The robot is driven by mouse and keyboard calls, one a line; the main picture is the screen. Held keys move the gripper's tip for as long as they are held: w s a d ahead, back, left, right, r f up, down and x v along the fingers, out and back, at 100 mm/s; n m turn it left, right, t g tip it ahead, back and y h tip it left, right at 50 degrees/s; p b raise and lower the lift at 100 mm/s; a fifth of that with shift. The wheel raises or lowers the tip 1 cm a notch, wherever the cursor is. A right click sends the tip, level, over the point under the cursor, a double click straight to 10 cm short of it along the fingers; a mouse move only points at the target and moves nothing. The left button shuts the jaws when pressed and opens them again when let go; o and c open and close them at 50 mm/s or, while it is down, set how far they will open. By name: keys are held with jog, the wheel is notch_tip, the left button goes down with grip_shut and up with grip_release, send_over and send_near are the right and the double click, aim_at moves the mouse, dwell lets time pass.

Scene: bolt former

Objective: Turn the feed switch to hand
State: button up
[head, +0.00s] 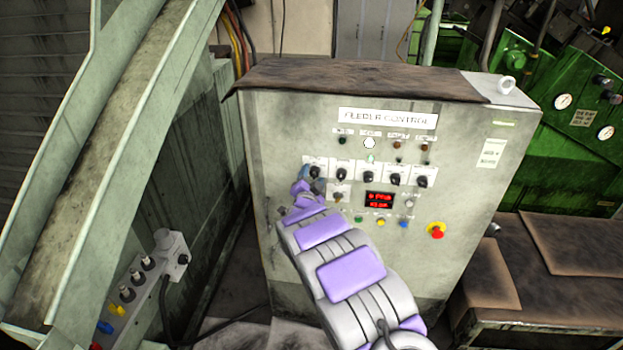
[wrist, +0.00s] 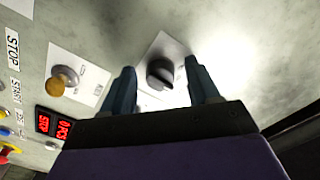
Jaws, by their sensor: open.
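The grey control cabinet (head: 265,130) has a row of black rotary switches on white plates below its sign. My arm reaches up to the leftmost switch (head: 315,171), and my gripper (head: 303,187) is at its lower left. In the wrist view, a black rotary knob (wrist: 160,74) on a pale plate shows between the two fingers of my open gripper (wrist: 160,64). The fingers stand on either side of the knob, apart from it. I cannot read its label or tell its set position. The names over the switches are too small to read.
Below the switches are a red display (head: 380,200), small coloured buttons and a red emergency stop (head: 436,231). The wrist view also shows a brass-coloured knob (wrist: 62,82) at left. A sloped chute (head: 110,130) stands left, green machinery (head: 580,120) right, and a bench (head: 570,245) lower right.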

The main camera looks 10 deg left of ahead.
jog(key=shift+d, duration=0.1)
jog(key=shift+d, duration=0.15)
jog(key=c, duration=1)
jog(key=shift+c, duration=0.2)
jog(key=shift+s+n+p, duration=0.1)
jog(key=shift+n+p, duration=0.2)
jog(key=shift+p, duration=0.1)
jog(key=n+p, duration=0.2)
jog(key=p, duration=0.1)
jog(key=shift+r, duration=0.1)
jog(key=n+p, duration=0.4)
jog(key=n, duration=0.2)
jog(key=shift+f, duration=0.2)
jog(key=shift+n, duration=0.3)
